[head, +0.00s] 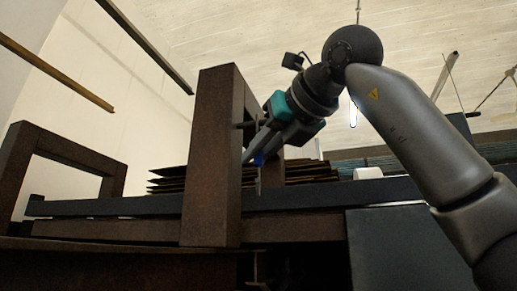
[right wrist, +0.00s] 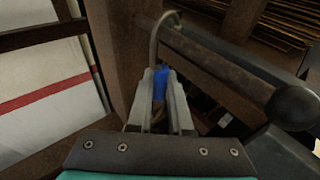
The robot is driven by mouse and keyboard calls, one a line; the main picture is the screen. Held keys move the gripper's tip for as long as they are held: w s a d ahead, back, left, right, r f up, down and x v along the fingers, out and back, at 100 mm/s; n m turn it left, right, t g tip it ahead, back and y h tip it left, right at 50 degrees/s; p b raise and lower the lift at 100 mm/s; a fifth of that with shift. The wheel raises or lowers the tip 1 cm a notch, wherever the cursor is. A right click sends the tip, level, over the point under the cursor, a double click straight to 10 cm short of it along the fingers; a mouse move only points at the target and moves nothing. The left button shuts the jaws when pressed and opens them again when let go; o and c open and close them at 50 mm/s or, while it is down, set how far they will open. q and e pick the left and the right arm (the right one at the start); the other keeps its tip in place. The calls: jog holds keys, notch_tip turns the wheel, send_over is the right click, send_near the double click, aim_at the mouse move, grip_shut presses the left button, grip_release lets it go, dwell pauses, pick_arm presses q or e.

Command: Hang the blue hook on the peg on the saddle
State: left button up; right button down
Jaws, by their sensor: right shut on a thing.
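My right gripper (head: 250,156) is shut on the blue hook (head: 259,158) beside the upright of the rusty brown saddle frame (head: 213,165). In the right wrist view the fingers (right wrist: 160,80) grip the hook's blue part (right wrist: 160,82). Its grey bent wire (right wrist: 154,38) rises beyond the fingertips and curls to the right at the top. The peg (right wrist: 230,72), a brown bar with a dark ball end (right wrist: 293,107), runs right of the fingers. The curl overlaps the peg's far end; I cannot tell whether they touch. My left gripper is not in view.
A second brown frame (head: 65,137) stands at the left.

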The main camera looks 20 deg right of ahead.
jog(key=shift+f, duration=0.25)
dwell(0.4)
jog(key=c, duration=0.8)
grip_release()
jog(key=shift+d, duration=0.1)
jog(key=shift+o, duration=0.2)
jog(key=shift+s, duration=0.1)
jog(key=shift+s+b, duration=0.2)
jog(key=shift+b, duration=0.1)
jog(key=b+v, duration=0.2)
jog(key=v, duration=1.2)
jog(key=shift+s+d, duration=0.25)
jog(key=shift+s, duration=0.05)
